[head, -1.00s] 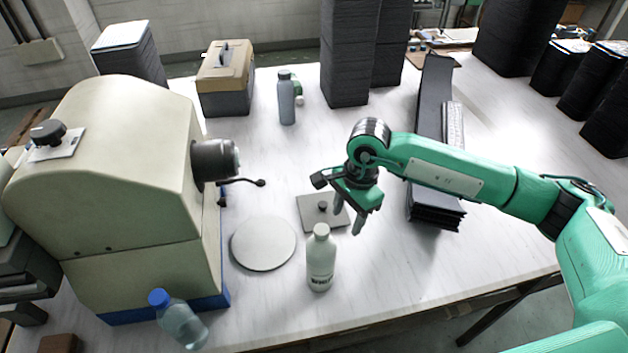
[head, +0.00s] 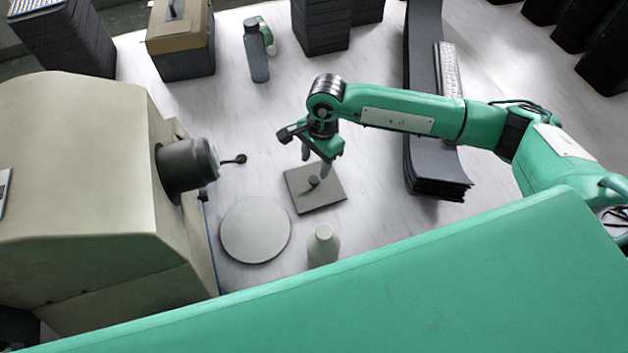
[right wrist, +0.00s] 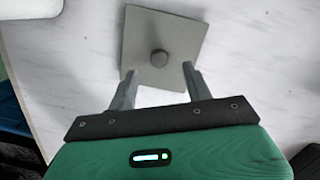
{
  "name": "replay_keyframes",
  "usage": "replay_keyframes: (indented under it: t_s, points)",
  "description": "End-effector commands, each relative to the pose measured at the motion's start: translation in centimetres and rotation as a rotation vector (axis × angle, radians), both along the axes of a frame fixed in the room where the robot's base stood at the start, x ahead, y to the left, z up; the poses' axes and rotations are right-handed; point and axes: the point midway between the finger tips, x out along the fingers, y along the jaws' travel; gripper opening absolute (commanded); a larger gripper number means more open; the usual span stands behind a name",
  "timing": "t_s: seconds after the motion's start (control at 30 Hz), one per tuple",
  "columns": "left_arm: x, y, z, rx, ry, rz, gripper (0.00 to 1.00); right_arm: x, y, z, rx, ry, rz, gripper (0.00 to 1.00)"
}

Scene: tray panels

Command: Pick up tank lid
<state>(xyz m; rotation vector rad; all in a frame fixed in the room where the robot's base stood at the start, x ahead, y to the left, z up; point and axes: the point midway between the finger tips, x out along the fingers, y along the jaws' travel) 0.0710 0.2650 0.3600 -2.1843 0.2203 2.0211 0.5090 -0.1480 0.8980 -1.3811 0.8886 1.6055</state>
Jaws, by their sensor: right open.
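The tank lid (head: 328,195) is a flat grey square plate with a small dark round knob (head: 314,181) at its middle. It lies on the white table. My right gripper (head: 316,160) is open and empty, pointing down over the lid near the knob. In the right wrist view the lid (right wrist: 165,25) lies ahead of the gripper (right wrist: 159,71). The knob (right wrist: 159,58) shows between the lines of the two fingers, slightly beyond the tips, with nothing held. How high the fingertips are above the lid is hard to tell. My left gripper is not in view.
A round grey disc (head: 256,230) lies left of the lid, and a white bottle (head: 323,246) stands in front. A large beige machine (head: 90,190) fills the left. Black stacked trays (head: 437,170) are at right. A green link of mine covers the foreground.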

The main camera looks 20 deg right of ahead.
Motion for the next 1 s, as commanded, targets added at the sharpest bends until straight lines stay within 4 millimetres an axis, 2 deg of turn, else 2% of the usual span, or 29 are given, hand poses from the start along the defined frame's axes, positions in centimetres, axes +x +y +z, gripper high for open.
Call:
replay_keyframes:
  t_s: [0.27, 0.4, 0.53, 0.83, 1.0]
  points:
    - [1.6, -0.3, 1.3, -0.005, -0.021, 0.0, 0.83, -0.2, 0.1, -1.9, 0.0, 0.002, -0.002, 0.51]
    - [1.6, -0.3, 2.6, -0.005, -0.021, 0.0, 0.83, -0.4, -0.1, -3.9, -0.001, 0.004, -0.002, 0.51]
    - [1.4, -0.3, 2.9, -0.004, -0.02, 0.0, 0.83, -0.4, 0.2, -5.7, 0.0, 0.002, 0.0, 0.51]
    - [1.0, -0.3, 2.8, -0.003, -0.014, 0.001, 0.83, -0.4, 0.2, -6.3, 0.001, 0.0, 0.0, 0.51]
    - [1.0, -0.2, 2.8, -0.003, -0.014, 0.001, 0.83, -0.4, 0.2, -6.3, 0.0, 0.0, 0.0, 0.17]
